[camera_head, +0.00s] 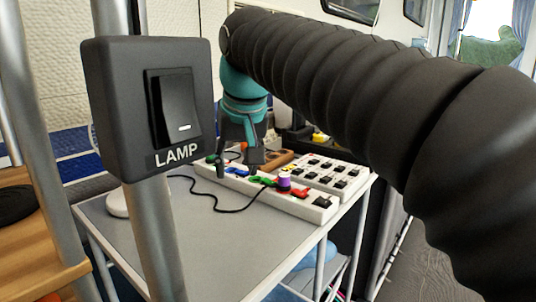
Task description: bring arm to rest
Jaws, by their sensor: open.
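My arm, in a black ribbed sleeve, crosses the upper right of the head view and ends in a teal wrist. My gripper (237,168) hangs downward below the wrist, open. Its dark fingers are over the far part of a grey table (210,245), close to a white strip (310,207) with coloured pieces. I cannot tell whether the fingers touch the strip. Nothing shows held between them.
A black switch box marked LAMP (150,105) on a metal post stands close in front at the left. A purple and white piece (284,181) stands on the strip. A second white strip (328,174) lies behind. A black cord (215,208) crosses the table. The table's near part is clear.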

